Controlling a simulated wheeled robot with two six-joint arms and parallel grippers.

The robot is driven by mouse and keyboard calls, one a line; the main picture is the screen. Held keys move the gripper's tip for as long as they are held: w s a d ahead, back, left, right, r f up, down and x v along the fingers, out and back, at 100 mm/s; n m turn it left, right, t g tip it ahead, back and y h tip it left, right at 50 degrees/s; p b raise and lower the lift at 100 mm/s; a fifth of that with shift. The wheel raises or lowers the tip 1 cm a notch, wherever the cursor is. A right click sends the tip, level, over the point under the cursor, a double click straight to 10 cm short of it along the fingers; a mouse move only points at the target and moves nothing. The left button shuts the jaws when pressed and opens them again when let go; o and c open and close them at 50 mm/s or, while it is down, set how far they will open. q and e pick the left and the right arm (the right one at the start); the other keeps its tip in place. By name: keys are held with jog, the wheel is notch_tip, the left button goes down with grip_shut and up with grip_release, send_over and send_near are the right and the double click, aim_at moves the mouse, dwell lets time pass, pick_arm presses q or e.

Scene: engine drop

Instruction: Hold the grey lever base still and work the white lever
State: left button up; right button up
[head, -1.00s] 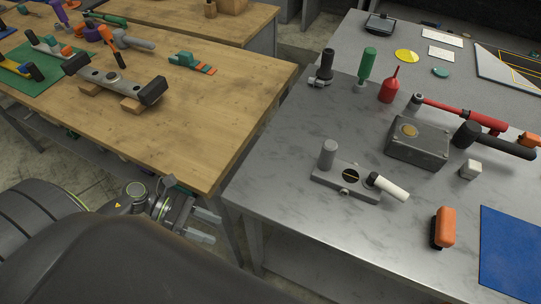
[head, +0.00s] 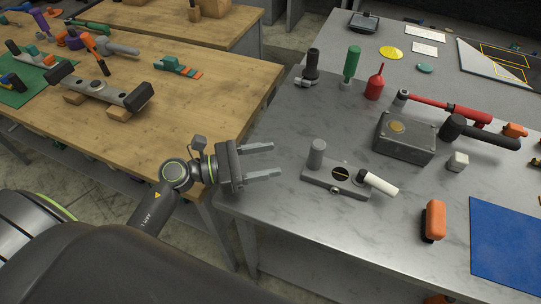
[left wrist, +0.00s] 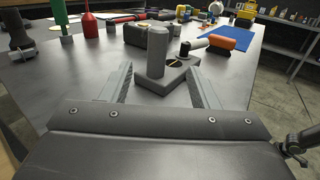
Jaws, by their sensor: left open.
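The grey lever base (head: 334,184) lies flat on the grey metal table, with an upright grey post (head: 316,153) at its left end. The white lever (head: 380,184) is attached at its right end by a dark pivot and points to the lower right. My left gripper (head: 277,161) is open and empty, to the left of the base with its fingers pointing at it. In the left wrist view the post (left wrist: 157,48) and base (left wrist: 176,75) appear beyond and between the open fingers, and the white lever (left wrist: 196,45) lies behind. My right gripper is not in view.
A black tool (head: 311,67), green-handled tool (head: 351,63) and red funnel-like item (head: 375,83) stand behind. The table's front left is bare.

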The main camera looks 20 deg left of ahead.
aim_at(316, 150)
pick_arm(q)
jog(key=shift+w+d, duration=0.4)
jog(key=shift+w, duration=0.05)
jog(key=x, duration=1.1)
jog(key=shift+a, duration=0.1)
jog(key=c, duration=0.3)
jog(key=shift+c, duration=0.4)
grip_shut()
dwell(0.9)
